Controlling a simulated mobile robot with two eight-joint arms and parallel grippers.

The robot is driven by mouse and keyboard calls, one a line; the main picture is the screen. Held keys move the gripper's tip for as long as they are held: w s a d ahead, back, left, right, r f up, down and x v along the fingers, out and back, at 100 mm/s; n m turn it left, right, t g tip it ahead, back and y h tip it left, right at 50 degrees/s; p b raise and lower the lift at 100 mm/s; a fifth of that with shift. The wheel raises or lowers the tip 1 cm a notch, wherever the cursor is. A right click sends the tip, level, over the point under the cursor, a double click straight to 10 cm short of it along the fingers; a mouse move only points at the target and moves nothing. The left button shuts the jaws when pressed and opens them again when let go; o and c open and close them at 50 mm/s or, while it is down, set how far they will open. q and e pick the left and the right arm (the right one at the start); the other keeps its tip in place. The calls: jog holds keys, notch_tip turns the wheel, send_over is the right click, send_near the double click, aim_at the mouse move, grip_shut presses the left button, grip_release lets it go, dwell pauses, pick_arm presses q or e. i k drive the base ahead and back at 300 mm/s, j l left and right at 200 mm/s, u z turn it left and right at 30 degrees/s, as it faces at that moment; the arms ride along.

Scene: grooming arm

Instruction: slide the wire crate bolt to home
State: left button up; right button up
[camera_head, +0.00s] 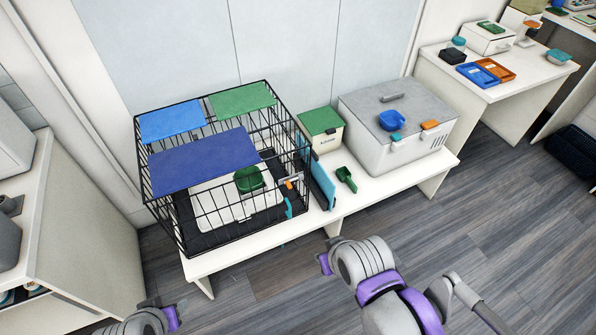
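A black wire crate (216,208) stands on the left part of a low white bench. A small metal bolt with an orange part (291,183) sits at the crate's front right edge, beside a blue door panel (322,183). The bolt is too small here to tell how far it is slid. My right arm comes in from the lower right, and its purple end (325,263) is in front of the bench, apart from the crate. My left arm shows only at the bottom left edge, with a purple end (172,318). The fingers of both are not clearly seen.
Blue and green mats (205,162) lie on the crate's top, and a green bowl (249,179) is inside. Right of the crate are a green-lidded box (322,128), a green scoop (346,179) and a grey-lidded bin (398,118). The floor in front is clear.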

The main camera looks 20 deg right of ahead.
aim_at(288, 181)
jog(key=i+l+z, duration=0.15)
jog(key=i+l, duration=0.15)
jog(key=i+l+z, duration=0.2)
jog(key=i, duration=0.25)
